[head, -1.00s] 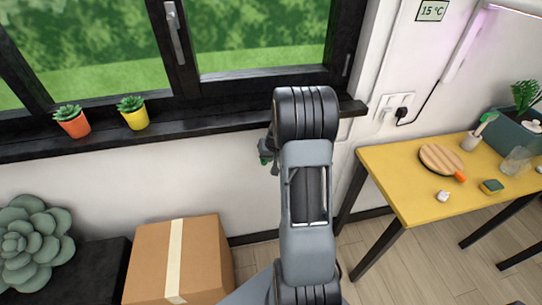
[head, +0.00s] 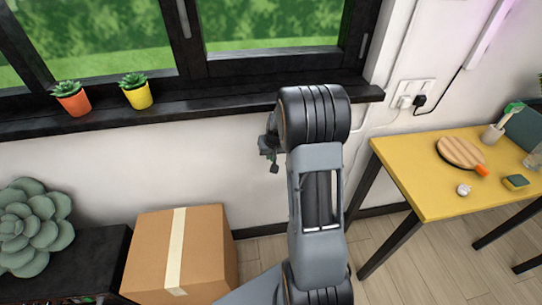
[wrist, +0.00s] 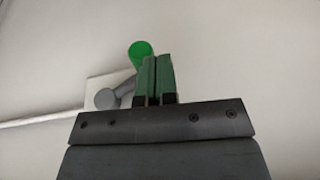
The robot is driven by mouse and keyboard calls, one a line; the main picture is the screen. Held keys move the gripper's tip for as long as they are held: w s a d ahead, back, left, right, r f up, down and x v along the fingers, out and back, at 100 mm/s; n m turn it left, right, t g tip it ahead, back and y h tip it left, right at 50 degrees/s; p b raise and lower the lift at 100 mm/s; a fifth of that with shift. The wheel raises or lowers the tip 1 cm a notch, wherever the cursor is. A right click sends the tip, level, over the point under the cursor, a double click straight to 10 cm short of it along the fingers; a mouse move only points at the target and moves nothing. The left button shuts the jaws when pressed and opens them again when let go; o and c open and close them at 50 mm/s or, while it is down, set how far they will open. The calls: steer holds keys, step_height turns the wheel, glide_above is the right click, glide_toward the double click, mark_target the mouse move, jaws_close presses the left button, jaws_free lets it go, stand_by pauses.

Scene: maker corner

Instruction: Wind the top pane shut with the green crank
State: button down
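The green crank's round knob (wrist: 138,50) shows in the wrist view, just left of my fingertips and partly behind them. Its grey arm (wrist: 122,91) runs down-left to a white wall plate (wrist: 93,84). My gripper (wrist: 157,72) has green finger pads side by side with only a thin line between them. It looks shut, with nothing seen between the pads. Whether a finger touches the knob I cannot tell. In the head view my gripper (head: 269,154) is small, dark and close to the wall below the sill; the crank does not show there. The top pane is out of view.
The black windowsill (head: 215,106) holds a red pot (head: 73,103) and a yellow pot (head: 138,96). A cardboard box (head: 205,240) stands below. A yellow table (head: 420,180) is at the right, under a wall socket (head: 410,93). A pale cable (wrist: 40,118) runs left from the plate.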

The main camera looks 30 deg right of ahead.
steer(key=shift+f+b, duration=1.05)
steer(key=shift+b, duration=0.1)
steer(key=shift+d+f, duration=0.1)
